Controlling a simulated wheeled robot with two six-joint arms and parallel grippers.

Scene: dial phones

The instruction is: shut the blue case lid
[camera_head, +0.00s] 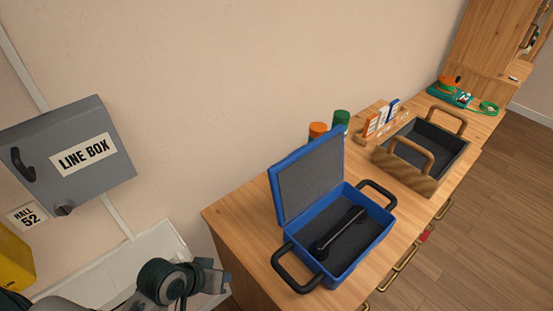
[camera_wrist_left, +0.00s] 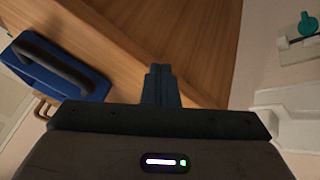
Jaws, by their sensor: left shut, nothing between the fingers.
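The blue case (camera_head: 357,247) stands on the wooden cabinet top with its lid (camera_head: 309,177) open and upright at the back left. A black handset (camera_head: 339,231) lies inside it, and black handles are at its two ends. My left gripper (camera_head: 226,283) is at the lower left in the head view, beside the cabinet's left end and apart from the case. In the left wrist view the fingers (camera_wrist_left: 160,72) are closed together with nothing between them. Part of the blue case (camera_wrist_left: 60,70) with a black handle shows at the left there. My right gripper is not in view.
A wooden tray (camera_head: 436,176) with two handles sits right of the case. Orange-capped and green-capped containers (camera_head: 318,130) stand behind the lid. A grey line box (camera_head: 70,150) hangs on the wall at left. The cabinet top (camera_head: 241,221) left of the case is clear.

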